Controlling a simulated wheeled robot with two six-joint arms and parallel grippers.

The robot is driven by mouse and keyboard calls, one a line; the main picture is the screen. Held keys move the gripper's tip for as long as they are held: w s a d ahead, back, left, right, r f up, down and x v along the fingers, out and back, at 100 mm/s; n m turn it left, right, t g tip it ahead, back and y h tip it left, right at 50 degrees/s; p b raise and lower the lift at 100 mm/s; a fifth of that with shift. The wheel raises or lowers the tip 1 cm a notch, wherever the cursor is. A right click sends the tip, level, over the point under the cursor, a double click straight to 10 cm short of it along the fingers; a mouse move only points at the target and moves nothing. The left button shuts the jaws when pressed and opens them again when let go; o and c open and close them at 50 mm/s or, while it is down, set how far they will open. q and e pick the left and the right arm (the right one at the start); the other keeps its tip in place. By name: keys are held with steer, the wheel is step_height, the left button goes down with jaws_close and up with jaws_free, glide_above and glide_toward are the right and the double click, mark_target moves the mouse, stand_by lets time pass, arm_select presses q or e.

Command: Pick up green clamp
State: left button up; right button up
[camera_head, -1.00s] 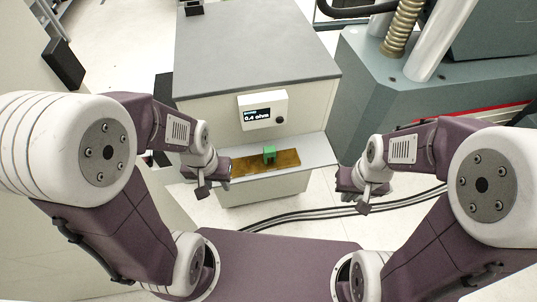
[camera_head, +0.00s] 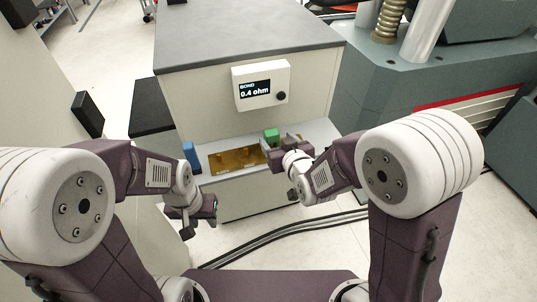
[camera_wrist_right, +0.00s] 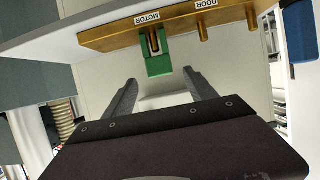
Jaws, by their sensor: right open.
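The green clamp (camera_head: 271,135) is at the right part of the brown board (camera_head: 222,161) on the shelf. In the right wrist view, the green clamp (camera_wrist_right: 158,64) sits around a brass post beside the MOTOR label. My right gripper (camera_head: 278,152) is close to the clamp in the head view and partly covers the board. In the right wrist view, my right gripper (camera_wrist_right: 160,88) is open, its two fingers pointing at the clamp with a gap between them. My left gripper (camera_head: 207,212) hangs left of the shelf, apart from the board; its jaws are too small to judge.
A blue clamp (camera_head: 190,155) stands at the shelf's left end. A meter (camera_head: 262,86) on the cabinet reads 0.4 ohm. A second post (camera_wrist_right: 202,30) is beside the DOOR label. A large grey-green machine (camera_head: 400,90) stands right; black cables (camera_head: 290,233) cross the floor.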

mark_target(269, 131)
steer(key=shift+r, duration=0.1)
steer(key=b+x, duration=0.1)
steer(key=x, duration=0.8)
steer(key=shift+b, duration=0.3)
steer(key=shift+s, duration=0.1)
steer(key=shift+c, duration=1.3)
jaws_close()
